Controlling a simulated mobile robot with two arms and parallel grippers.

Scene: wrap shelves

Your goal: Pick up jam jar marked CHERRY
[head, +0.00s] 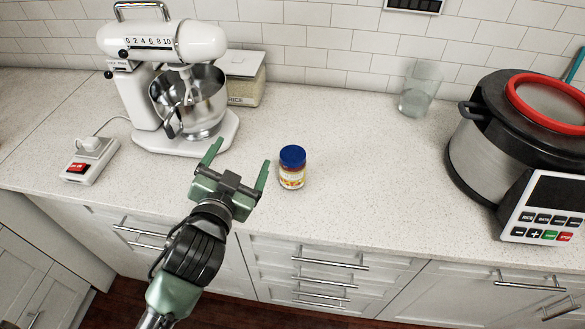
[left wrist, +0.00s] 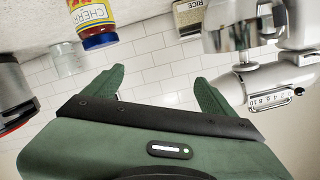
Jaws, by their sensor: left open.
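The jam jar (head: 292,168) with a blue lid stands upright on the counter near the middle of the head view. Its label reads CHERRY in the left wrist view (left wrist: 92,17), where the jar shows upside down at the top, cut off by the frame edge. My left gripper (head: 240,157) is open and empty over the counter, just left of the jar. Its right finger is near the jar, and the jar is not between the fingers. My right gripper is not in view.
A stand mixer (head: 165,50) with a steel bowl stands to the left, with a RICE container (head: 244,80) behind it. A power switch box (head: 90,160) is at far left. A glass (head: 419,90) and a large cooker (head: 480,150) stand right. Counter around the jar is clear.

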